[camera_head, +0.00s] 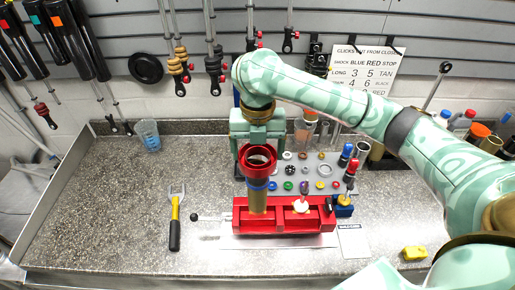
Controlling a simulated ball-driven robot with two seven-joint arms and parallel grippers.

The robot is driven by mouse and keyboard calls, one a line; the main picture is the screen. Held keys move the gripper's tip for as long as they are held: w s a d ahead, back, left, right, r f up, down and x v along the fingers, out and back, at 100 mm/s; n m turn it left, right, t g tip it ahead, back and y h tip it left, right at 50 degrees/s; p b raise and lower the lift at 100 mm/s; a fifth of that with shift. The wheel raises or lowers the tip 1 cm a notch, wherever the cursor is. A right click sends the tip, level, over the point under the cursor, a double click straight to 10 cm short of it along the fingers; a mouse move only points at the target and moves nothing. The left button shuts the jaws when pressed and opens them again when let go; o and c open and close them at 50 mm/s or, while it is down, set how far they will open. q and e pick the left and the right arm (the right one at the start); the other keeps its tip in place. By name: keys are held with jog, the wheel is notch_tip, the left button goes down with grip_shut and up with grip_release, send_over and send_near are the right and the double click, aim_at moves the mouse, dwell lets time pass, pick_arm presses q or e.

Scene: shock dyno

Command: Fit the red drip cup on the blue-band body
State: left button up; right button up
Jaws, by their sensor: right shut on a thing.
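The red drip cup (257,158) is a red ring-shaped part in my right gripper (257,145), which comes down from behind it and is shut on it. The blue-band body (258,200) is a tan-gold cylinder with a blue band near its top. It stands upright in a red vise (280,224). The cup is in line with the top of the body and hides its upper end. I cannot tell whether the cup touches the body or hovers just above it. My left gripper is not in view.
A yellow-and-black spanner (175,218) lies left of the vise. A mat (315,174) with several small rings and parts lies behind it. A clear cup (149,135) stands at the back left. A yellow block (414,252) lies at the right. The left counter is mostly free.

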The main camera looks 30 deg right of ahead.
aim_at(257, 164)
jog(key=shift+f, duration=0.2)
jog(key=shift+f, duration=0.45)
jog(key=shift+f, duration=0.2)
dwell(0.5)
jog(key=shift+f+b, duration=0.3)
jog(key=shift+f, duration=1.45)
jog(key=shift+f, duration=0.1)
jog(key=o, duration=0.9)
notch_tip(257, 164, up, 16)
jog(key=p, duration=0.3)
